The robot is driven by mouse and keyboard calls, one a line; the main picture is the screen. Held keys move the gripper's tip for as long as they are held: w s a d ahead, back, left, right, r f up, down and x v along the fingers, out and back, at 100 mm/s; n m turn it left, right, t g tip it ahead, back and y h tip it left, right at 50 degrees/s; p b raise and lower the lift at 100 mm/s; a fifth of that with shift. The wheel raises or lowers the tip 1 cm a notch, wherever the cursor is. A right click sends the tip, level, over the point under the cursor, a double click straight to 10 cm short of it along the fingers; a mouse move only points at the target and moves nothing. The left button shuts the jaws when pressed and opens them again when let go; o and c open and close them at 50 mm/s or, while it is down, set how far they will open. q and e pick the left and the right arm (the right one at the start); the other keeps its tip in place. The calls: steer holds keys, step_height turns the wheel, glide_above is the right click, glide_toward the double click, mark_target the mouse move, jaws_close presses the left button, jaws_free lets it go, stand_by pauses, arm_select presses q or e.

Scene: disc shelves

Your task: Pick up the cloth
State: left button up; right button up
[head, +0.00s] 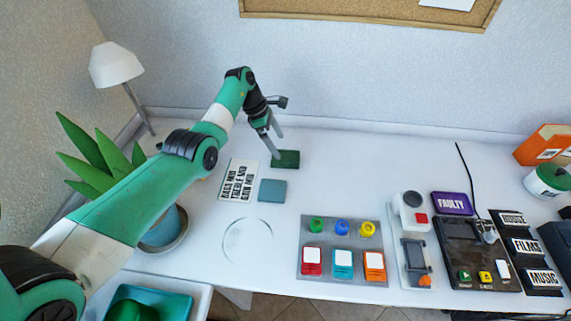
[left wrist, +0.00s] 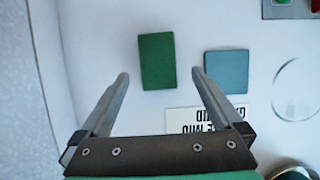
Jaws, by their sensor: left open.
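Two small flat pieces lie on the white table: a dark green rectangle (head: 288,159) and a blue-grey square (head: 272,190). I cannot tell for certain which is the cloth. In the left wrist view the green piece (left wrist: 156,60) lies ahead between the lines of my fingers, and the blue-grey piece (left wrist: 226,72) lies to its right. My left gripper (head: 276,147) is open and empty, pointing down over the green piece. Its two fingertips (left wrist: 161,75) are apart on either side of the green piece in the picture. My right gripper is not in view.
A white lettered card (head: 240,180) lies left of the blue-grey piece. A clear round disc (head: 247,240) lies in front. A button panel (head: 342,248) and devices (head: 468,255) stand to the right. A potted plant (head: 167,230) stands at the left. The back middle table is clear.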

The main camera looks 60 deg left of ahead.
mark_target(285, 155)
arm_select(q)
steer(key=shift+w+f, duration=0.15)
steer(key=shift+f, duration=0.25)
steer(key=b+x, duration=0.4)
steer(key=shift+a+f+b, duration=0.1)
steer(key=shift+f+b, duration=0.25)
steer(key=shift+f, duration=0.05)
steer(key=shift+w+f, duration=0.15)
steer(key=shift+f, duration=0.1)
steer(key=shift+r, duration=0.1)
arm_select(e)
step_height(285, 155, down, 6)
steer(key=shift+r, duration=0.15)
arm_select(q)
steer(key=shift+f, duration=0.25)
steer(key=c, duration=1.2)
